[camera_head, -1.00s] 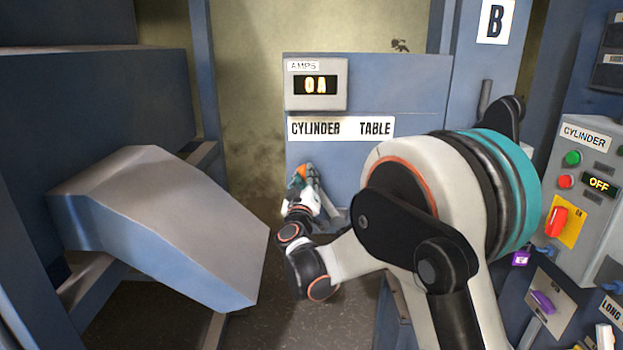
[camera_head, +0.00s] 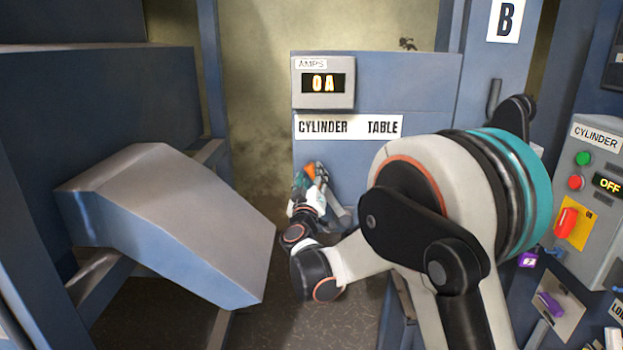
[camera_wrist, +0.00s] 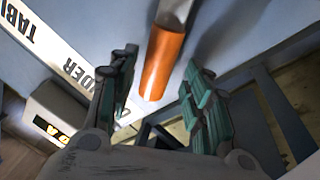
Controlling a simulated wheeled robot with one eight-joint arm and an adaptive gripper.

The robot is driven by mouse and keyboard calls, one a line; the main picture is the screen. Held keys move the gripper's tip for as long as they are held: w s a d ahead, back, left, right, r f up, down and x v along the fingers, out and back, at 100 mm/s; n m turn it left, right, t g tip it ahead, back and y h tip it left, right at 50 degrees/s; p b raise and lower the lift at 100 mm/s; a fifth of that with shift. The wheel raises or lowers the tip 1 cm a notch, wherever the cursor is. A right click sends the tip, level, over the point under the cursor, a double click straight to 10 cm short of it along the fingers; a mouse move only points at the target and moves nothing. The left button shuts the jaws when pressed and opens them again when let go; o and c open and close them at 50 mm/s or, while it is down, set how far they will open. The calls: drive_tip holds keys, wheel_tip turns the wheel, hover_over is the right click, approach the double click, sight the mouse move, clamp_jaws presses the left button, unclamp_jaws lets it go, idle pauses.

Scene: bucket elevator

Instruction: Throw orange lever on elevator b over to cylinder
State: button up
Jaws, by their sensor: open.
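The orange lever grip (camera_head: 309,172) is on the blue panel of elevator B, below the word CYLINDER on the white CYLINDER TABLE label (camera_head: 349,127). My gripper (camera_head: 317,174) is open at the lever, partly covering it in the head view. In the wrist view, the orange grip (camera_wrist: 163,62) is between the two green-padded fingers of my gripper (camera_wrist: 161,70), with gaps visible on both sides. A grey shaft (camera_wrist: 174,10) extends from the grip. The lever's pivot is hidden behind my gripper and arm.
An AMPS display (camera_head: 323,82) reads 0 A above the label. A sloped grey-blue chute (camera_head: 175,225) stands close left of my arm. A CYLINDER control box (camera_head: 590,205), showing OFF, is at the right. The B sign (camera_head: 505,20) is at the upper right.

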drive_tip(key=v, duration=1.1)
drive_tip(key=shift+s, duration=0.3)
